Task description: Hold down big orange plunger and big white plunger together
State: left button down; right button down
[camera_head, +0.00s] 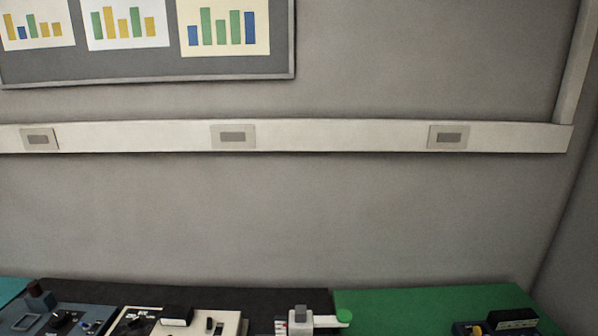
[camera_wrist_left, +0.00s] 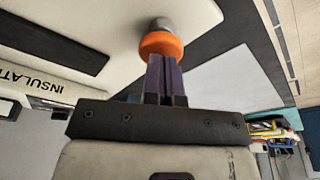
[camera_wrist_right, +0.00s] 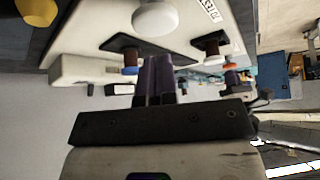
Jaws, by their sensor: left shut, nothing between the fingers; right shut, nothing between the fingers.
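The big orange plunger (camera_wrist_left: 162,46) stands on a grey stem against a pale panel in the left wrist view. My left gripper (camera_wrist_left: 165,60) is shut and empty, its tips overlapping the orange cap's edge; whether they touch cannot be told. The big white plunger (camera_wrist_right: 155,19) is at the top of the right wrist view on a pale panel. My right gripper (camera_wrist_right: 155,60) is shut and empty, its tips a little apart from the white cap in the picture. Neither plunger nor gripper shows clearly in the head view.
The right wrist view shows a blue knob (camera_wrist_right: 130,70), a small white knob (camera_wrist_right: 214,60) and a yellow knob (camera_wrist_right: 36,11) nearby.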

jog(key=shift+f, duration=1.25)
pick_arm(q)
jog(key=shift+r+p, duration=0.35)
pick_arm(e)
jog(key=shift+r, duration=0.25)
dwell(0.3)
pick_arm(q)
jog(key=shift+f, duration=0.25)
pick_arm(e)
jog(key=shift+f, duration=0.15)
dwell(0.9)
pick_arm(q)
jog(key=shift+f, duration=0.75)
pick_arm(e)
jog(key=shift+f, duration=0.6)
dwell(1.0)
jog(key=shift+r, duration=0.1)
pick_arm(q)
jog(key=shift+r, duration=0.75)
pick_arm(e)
jog(key=shift+r, duration=0.8)
